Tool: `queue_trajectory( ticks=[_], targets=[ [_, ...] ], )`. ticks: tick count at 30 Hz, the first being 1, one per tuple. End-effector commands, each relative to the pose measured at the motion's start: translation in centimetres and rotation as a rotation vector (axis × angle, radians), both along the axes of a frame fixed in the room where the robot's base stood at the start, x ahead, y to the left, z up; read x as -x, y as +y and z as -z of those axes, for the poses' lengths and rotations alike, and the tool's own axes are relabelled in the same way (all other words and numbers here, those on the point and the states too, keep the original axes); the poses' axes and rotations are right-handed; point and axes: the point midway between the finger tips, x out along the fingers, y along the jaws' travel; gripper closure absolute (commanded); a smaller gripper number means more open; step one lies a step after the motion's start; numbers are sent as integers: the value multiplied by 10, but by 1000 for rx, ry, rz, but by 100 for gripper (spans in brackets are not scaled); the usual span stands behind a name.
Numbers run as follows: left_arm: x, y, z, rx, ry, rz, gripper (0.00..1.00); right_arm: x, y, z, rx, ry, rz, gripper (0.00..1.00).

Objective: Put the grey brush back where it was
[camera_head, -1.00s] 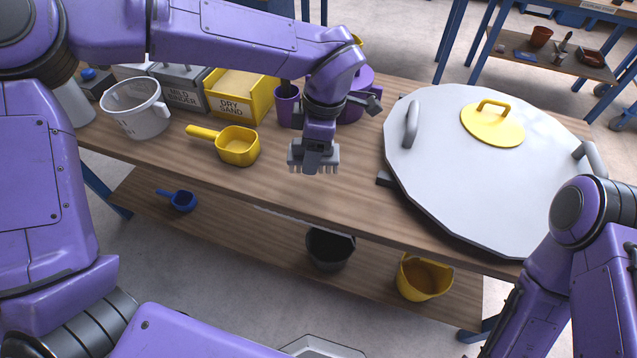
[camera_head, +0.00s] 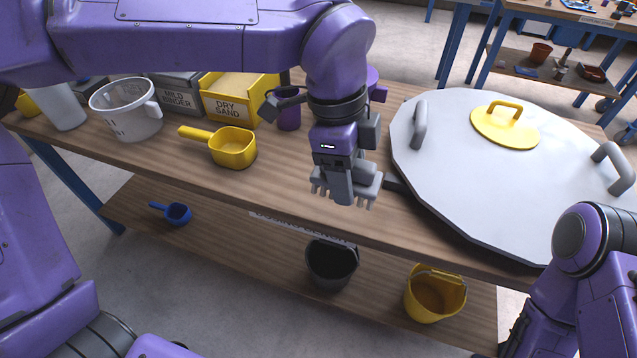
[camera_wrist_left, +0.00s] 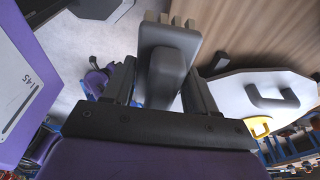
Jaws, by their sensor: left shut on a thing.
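The grey brush (camera_head: 346,187) is in my left gripper (camera_head: 343,168), in front of the purple cup and above the front part of the workbench. Its short blunt bristles hang down, apart from the wood as far as I can tell. In the left wrist view, the brush (camera_wrist_left: 168,58) sits between the two dark fingers of my left gripper (camera_wrist_left: 160,84), which is shut on it. Part of the brush is hidden by the wrist. My right arm shows at the lower right, but its gripper is out of view.
A purple cup (camera_head: 289,112) stands behind the wrist, beside the yellow dry sand bin (camera_head: 235,104). A yellow scoop (camera_head: 232,147) and white jug (camera_head: 127,108) are to the left. A large grey lid (camera_head: 480,180) is close on the right. Buckets (camera_head: 331,263) stand on the lower shelf.

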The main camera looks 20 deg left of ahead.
Motion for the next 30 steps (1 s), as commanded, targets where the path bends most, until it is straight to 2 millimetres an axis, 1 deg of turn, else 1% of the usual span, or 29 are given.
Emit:
queue_trajectory(
  ticks=[2,10,12,15,20,22,25,27,30],
  targets=[
    [-10,7,3,2,2,-19,71,0,0,-4,0,0,0,100],
    [-74,53,37,0,5,-20,71,0,0,-24,0,0,0,100],
    [-85,60,57,-1,6,-17,71,0,0,-23,0,0,0,100],
    [-97,69,75,-1,3,-15,71,0,0,-26,0,0,0,100],
    [-108,76,92,-1,3,-15,71,0,0,-27,0,0,0,100],
    [-113,80,103,-2,3,-14,71,0,0,-29,0,0,0,100],
    [-112,79,122,-2,3,-14,71,0,0,-28,0,0,0,100],
    [-112,79,128,-1,1,-13,71,0,0,-28,0,0,0,100],
    [-112,79,129,-1,0,-13,71,0,0,-28,0,0,0,100]
  ],
)
